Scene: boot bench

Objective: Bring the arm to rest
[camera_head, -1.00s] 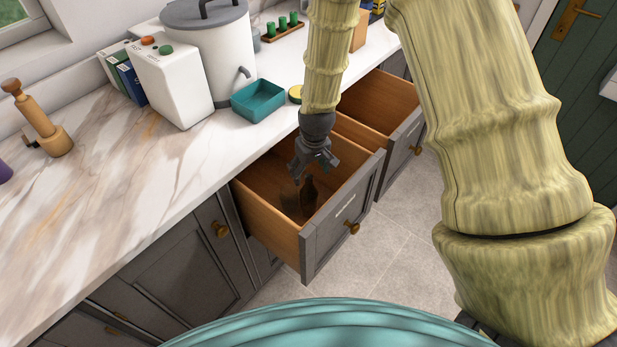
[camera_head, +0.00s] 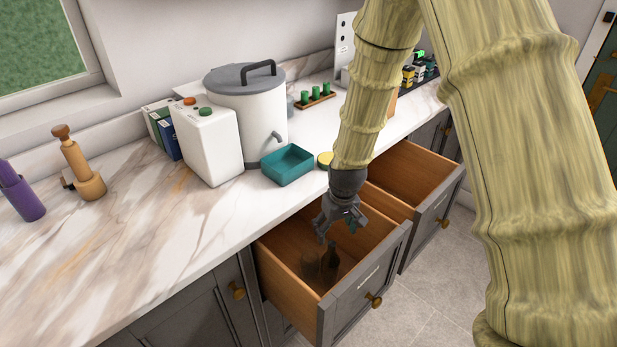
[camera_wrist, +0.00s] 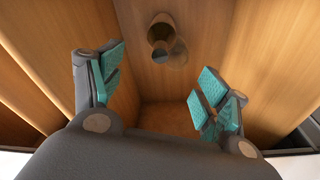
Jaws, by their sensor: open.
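My gripper (camera_head: 338,226) hangs down from my arm over the nearer open drawer (camera_head: 287,264). In the wrist view my gripper (camera_wrist: 160,95) is open, with its teal finger pads wide apart and nothing between them. A small brown object (camera_head: 331,256) stands inside this drawer below the fingers. In the wrist view it shows as a brown round-topped object (camera_wrist: 161,30) beyond the fingers, apart from them. What it is exactly I cannot tell.
A second open drawer (camera_head: 420,170) lies beyond the first. On the marble counter (camera_head: 125,240) stand a teal tray (camera_head: 288,165), a white box (camera_head: 210,145), a lidded white urn (camera_head: 262,115), a wooden tool (camera_head: 80,165) and a purple object (camera_head: 22,193). The counter's front left is clear.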

